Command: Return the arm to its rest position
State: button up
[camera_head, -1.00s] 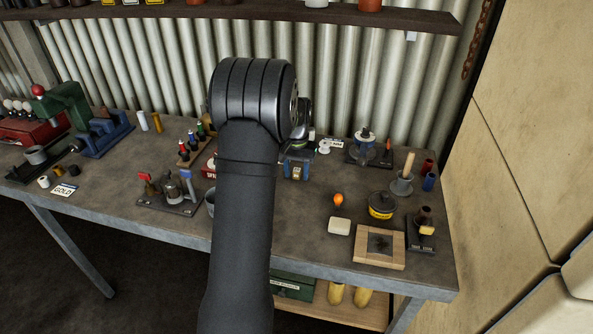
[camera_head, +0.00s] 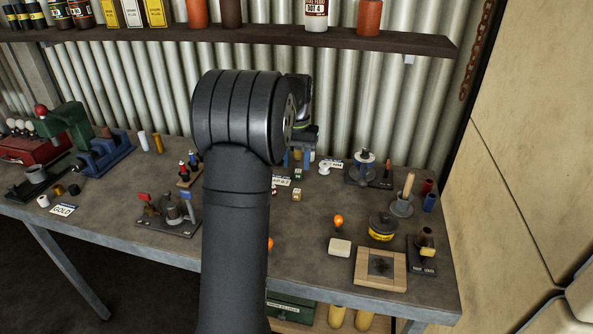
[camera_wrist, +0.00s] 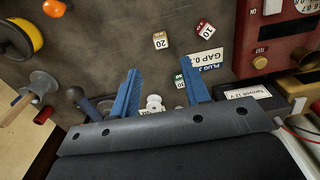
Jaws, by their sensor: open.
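My arm rises through the middle of the head view and bends over at the elbow. My gripper (camera_head: 299,159) is partly hidden behind the upper arm, near the back of the bench (camera_head: 320,285). In the wrist view my gripper (camera_wrist: 163,80) shows two blue fingers spread apart, with nothing held between them. Below it on the bench lie a cream numbered cube (camera_wrist: 160,40), a red numbered cube (camera_wrist: 204,29) and a white plug gap card (camera_wrist: 205,62). A white spool (camera_wrist: 154,104) shows between the fingers, farther off.
A shelf (camera_head: 420,42) with bottles crosses the corrugated wall above the bench. A wooden frame (camera_head: 380,282), a yellow-banded tin (camera_head: 382,234) and an orange ball (camera_head: 338,221) stand at the right. A blue vise (camera_head: 105,152) stands at the left.

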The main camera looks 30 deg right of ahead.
aim_at(297, 191)
jog(key=shift+r, duration=0.15)
notch_tip(297, 191, down, 13)
jog(key=shift+r, duration=2.2)
jog(key=shift+f, duration=0.1)
